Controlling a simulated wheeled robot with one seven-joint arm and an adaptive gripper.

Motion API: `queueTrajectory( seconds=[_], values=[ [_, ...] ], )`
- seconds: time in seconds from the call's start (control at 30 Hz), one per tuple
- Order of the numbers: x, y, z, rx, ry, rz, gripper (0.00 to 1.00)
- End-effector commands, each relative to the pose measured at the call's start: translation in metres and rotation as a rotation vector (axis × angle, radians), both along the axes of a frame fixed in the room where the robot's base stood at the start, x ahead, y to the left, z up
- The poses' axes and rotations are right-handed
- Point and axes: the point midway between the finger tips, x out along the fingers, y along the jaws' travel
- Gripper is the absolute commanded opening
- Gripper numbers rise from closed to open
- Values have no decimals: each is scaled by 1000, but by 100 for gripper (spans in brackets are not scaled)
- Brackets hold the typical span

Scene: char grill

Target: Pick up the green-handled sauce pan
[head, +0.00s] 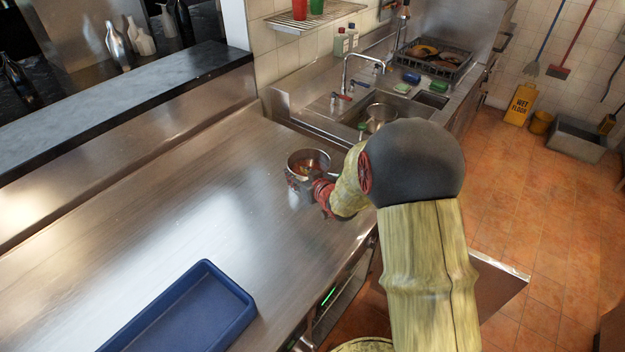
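A small round metal sauce pan (309,156) with reddish-brown contents stands upright on the steel counter, near its far right end. Its handle does not show; my gripper (300,184) covers the pan's near side. My gripper is low over the counter, right against or just in front of the pan. The fingers are small and partly hidden, so I cannot tell whether they are closed on anything. Another metal pot (380,112) sits in the sink, with a small green part showing beside it, partly hidden behind my arm.
A blue tray (207,275) lies on the near part of the steel counter (130,235). The counter between tray and pan is clear. A raised dark ledge (110,100) runs along the left. The sink tap (362,72) and a dish rack (436,58) stand beyond.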

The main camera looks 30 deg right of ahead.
Motion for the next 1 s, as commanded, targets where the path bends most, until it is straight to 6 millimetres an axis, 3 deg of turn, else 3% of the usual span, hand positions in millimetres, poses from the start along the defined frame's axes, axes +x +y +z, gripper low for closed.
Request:
queueTrajectory(
  seconds=[0.2,0.8,1.0],
  values=[
    [1,0,1,0,-1,-1,33],
    [1,0,0,0,0,-1,0],
    [0,0,-1,0,1,-1,0]
  ],
)
